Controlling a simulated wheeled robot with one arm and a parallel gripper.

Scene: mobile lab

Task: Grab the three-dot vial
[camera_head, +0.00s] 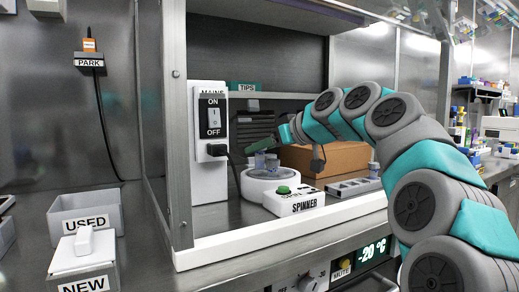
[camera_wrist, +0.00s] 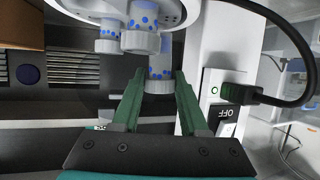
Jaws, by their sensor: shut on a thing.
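A clear vial with blue dots (camera_wrist: 160,72) is between the two green fingers of my gripper (camera_wrist: 158,84) in the wrist view. My gripper is shut on it. I cannot make out its full dot count. Two more blue-dotted vials stand close by, one near the middle (camera_wrist: 141,42) and one to its left (camera_wrist: 108,40), by the white round spinner. In the head view, my gripper (camera_head: 257,147) is low over the spinner bowl (camera_head: 255,187), and small vials (camera_head: 271,162) show there; the held one is hard to tell apart.
The spinner's control box (camera_head: 294,202) with a green button sits in front. The ON/OFF switch box (camera_head: 212,120) and its black cable stand close at the left. A cardboard box (camera_head: 330,158) and a grey rack (camera_head: 353,187) are to the right. The USED bin (camera_head: 86,222) is outside, left.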

